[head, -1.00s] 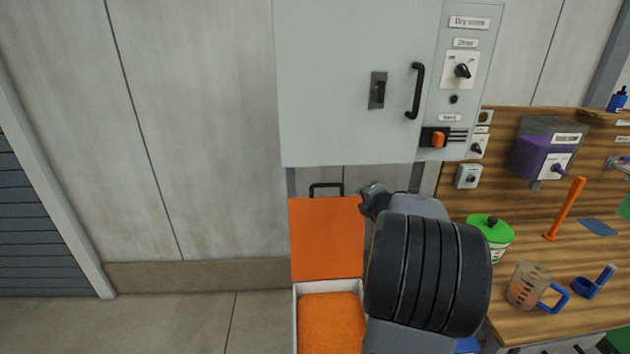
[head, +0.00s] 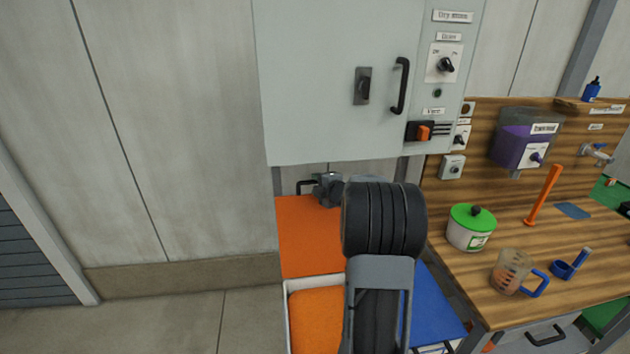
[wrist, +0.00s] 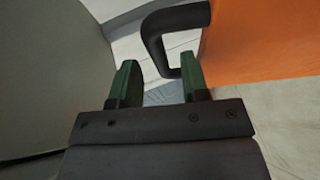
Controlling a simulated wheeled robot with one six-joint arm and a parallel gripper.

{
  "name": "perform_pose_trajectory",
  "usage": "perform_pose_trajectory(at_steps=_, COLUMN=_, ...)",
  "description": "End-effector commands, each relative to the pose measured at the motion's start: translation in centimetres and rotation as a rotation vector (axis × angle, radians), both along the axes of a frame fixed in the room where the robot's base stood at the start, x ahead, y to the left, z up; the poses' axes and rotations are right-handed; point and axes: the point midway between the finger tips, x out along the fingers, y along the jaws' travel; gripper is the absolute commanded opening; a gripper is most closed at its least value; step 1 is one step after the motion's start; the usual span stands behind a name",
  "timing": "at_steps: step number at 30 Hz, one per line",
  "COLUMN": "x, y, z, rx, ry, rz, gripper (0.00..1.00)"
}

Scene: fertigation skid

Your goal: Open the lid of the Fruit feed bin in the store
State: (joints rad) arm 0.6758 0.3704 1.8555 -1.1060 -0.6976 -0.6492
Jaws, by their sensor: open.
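An orange lid (head: 308,235) stands raised behind an open white-rimmed bin (head: 287,318) filled with orange material (head: 315,320). No label on this bin is readable, so I cannot tell if it is the Fruit feed bin. The lid's black handle (head: 304,187) is at its top edge; my arm hides part of the lid and bin. In the wrist view my gripper (wrist: 158,82) is open, with the black handle (wrist: 152,42) at its fingertips and the orange lid (wrist: 262,42) to the right. The handle's bar shows between the fingertips; I cannot tell whether they touch it.
A blue lid (head: 438,305) lies flat to the right of the open bin. A grey cabinet (head: 315,80) hangs close above the lid. A wooden counter (head: 465,270) with a green-lidded pot (head: 470,228) and a jug (head: 510,270) stands at right. Floor at left is clear.

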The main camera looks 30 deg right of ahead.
Motion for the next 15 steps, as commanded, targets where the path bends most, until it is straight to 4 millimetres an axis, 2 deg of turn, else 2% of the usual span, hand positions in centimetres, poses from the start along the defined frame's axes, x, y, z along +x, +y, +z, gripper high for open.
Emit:
perform_pose_trajectory(at_steps=6, x=2.2, y=-0.1, z=-0.5, rx=-0.001, ry=0.001, rz=-0.001, gripper=0.42)
perform_pose_trajectory(at_steps=15, x=2.9, y=-0.2, z=-0.7, rx=-0.001, ry=0.0, rz=-0.002, gripper=0.42)
